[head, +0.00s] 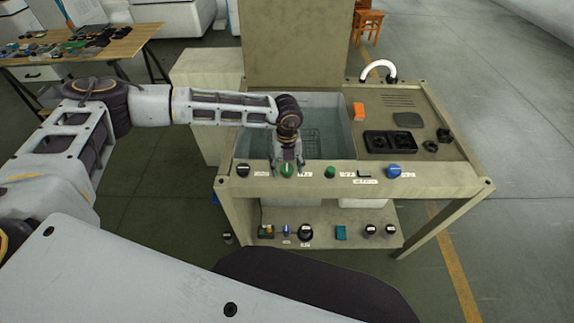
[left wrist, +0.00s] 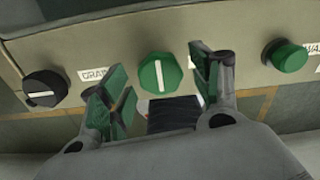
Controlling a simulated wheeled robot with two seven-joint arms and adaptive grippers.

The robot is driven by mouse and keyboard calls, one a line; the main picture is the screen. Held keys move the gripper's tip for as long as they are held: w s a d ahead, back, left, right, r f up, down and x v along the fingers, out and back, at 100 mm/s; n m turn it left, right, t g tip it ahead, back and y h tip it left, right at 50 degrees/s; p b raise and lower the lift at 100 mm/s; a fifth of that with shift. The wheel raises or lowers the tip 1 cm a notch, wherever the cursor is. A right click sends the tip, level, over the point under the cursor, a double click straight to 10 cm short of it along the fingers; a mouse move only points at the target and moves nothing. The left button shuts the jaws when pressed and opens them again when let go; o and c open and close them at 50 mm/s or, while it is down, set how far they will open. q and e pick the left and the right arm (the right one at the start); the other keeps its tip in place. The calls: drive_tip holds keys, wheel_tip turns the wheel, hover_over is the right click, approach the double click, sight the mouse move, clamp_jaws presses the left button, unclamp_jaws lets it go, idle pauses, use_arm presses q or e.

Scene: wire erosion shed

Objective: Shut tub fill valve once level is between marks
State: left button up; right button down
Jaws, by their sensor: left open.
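The tub (head: 246,145) is set in the bench and holds clear water over a grid. Its level marks cannot be made out. A green knob (left wrist: 160,76) with an upright white line sits on the front panel. My left gripper (head: 288,166) is over this knob from above. In the left wrist view my left gripper (left wrist: 158,100) is open, with green-padded fingers on either side of the knob; contact cannot be told. A black knob (left wrist: 45,88) with a white line is to the left, a green button (left wrist: 286,56) to the right. The labels are only partly readable. My right gripper is not in view.
A blue knob (head: 393,171) is farther right on the panel. An orange block (head: 359,112), a black tray (head: 390,142) and a curved white spout (head: 378,66) are on the benchtop. The lower shelf (head: 370,215) holds several small fittings. The floor right of the bench is clear.

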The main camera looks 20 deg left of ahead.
use_arm(q)
drive_tip(key=shift+f, duration=0.1)
drive_tip(key=shift+c, duration=0.4)
drive_tip(key=c, duration=1)
drive_tip(key=shift+o, duration=0.2)
